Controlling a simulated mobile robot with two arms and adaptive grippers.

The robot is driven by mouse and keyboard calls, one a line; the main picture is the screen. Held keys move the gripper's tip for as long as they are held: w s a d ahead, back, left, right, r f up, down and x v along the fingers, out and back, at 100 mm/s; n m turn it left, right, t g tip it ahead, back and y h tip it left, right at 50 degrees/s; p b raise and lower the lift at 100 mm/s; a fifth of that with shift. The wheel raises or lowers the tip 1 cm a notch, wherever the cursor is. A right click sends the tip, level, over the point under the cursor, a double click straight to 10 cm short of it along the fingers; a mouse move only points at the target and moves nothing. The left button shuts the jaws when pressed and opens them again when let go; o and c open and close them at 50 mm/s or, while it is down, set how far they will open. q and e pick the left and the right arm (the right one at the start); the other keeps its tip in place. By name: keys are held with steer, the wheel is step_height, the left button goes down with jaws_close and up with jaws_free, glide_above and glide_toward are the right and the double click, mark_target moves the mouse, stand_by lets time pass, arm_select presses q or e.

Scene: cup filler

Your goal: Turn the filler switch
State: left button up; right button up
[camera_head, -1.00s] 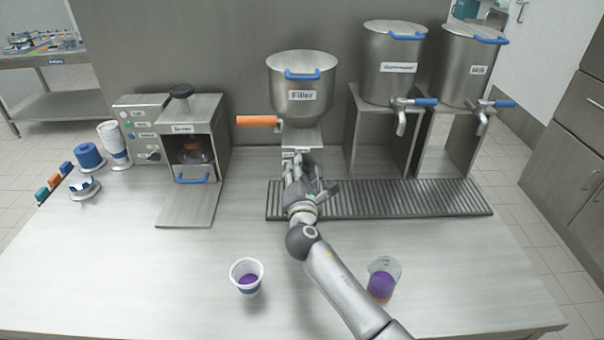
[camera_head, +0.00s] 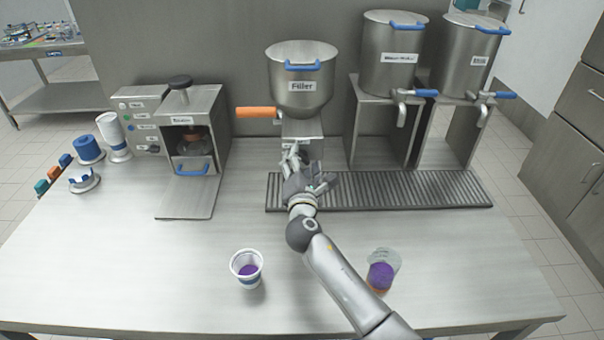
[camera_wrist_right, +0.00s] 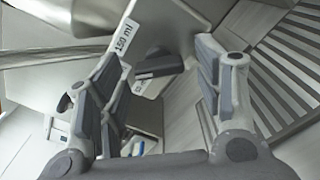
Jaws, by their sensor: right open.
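The filler (camera_head: 302,100) is a steel hopper with a blue handle and an orange lever on its left, standing on a steel base behind the drip grate. My right gripper (camera_head: 308,163) is open and empty in front of that base, above the grate's left end. In the right wrist view, a dark grey knob (camera_wrist_right: 158,63), apparently the filler switch, sits beside white labels on a steel face. It lies between the open fingers of my right gripper (camera_wrist_right: 155,75), farther off; I cannot tell whether they touch it. In the head view the hand hides the switch. My left gripper is not in view.
A drip grate (camera_head: 400,190) runs right, under two tanks with blue-handled taps. A cup with purple contents (camera_head: 247,268) stands at the front; another container with purple contents (camera_head: 382,272) stands beside my right arm. A small steel machine (camera_head: 192,140) stands left.

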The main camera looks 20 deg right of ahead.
steer(key=v, duration=1.1)
steer(key=shift+s, duration=0.3)
steer(key=shift+a, duration=0.1)
